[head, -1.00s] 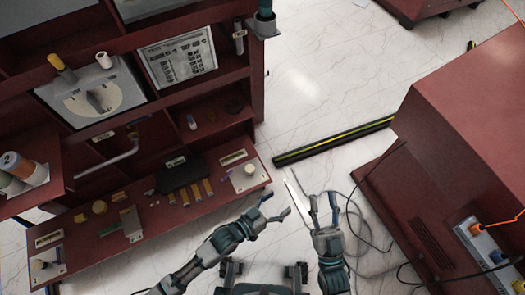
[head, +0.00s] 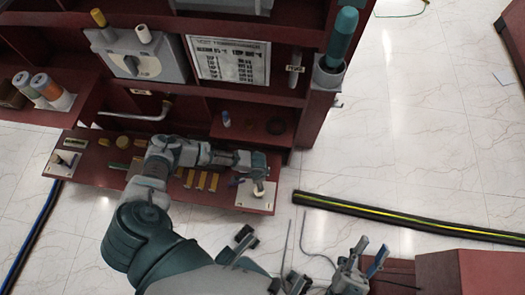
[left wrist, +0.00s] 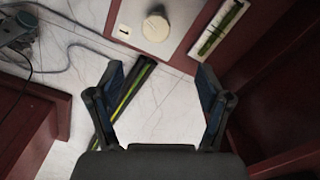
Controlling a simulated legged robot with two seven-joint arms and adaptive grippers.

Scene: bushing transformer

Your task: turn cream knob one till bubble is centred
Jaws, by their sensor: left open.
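The cream knob (left wrist: 155,27) sits on a pale plate (left wrist: 183,14) at the top of the left wrist view, with a small label (left wrist: 122,32) reading 1 beside it. In the head view the knob (head: 259,189) is at the shelf's right end. A green level vial (left wrist: 222,28) lies to its right in the left wrist view; I cannot make out its bubble. My left gripper (left wrist: 161,78) is open and empty, its fingers short of the knob in the picture. In the head view the left gripper (head: 252,174) is right by the knob. My right gripper (head: 370,254) is open and empty, away from the shelf.
A second plate (head: 62,163) with a knob and a vial (head: 75,142) is at the shelf's left end. Several yellow pieces (head: 201,181) lie on the shelf left of the gripper. A black-and-yellow floor strip (head: 400,215) lies right of the shelf.

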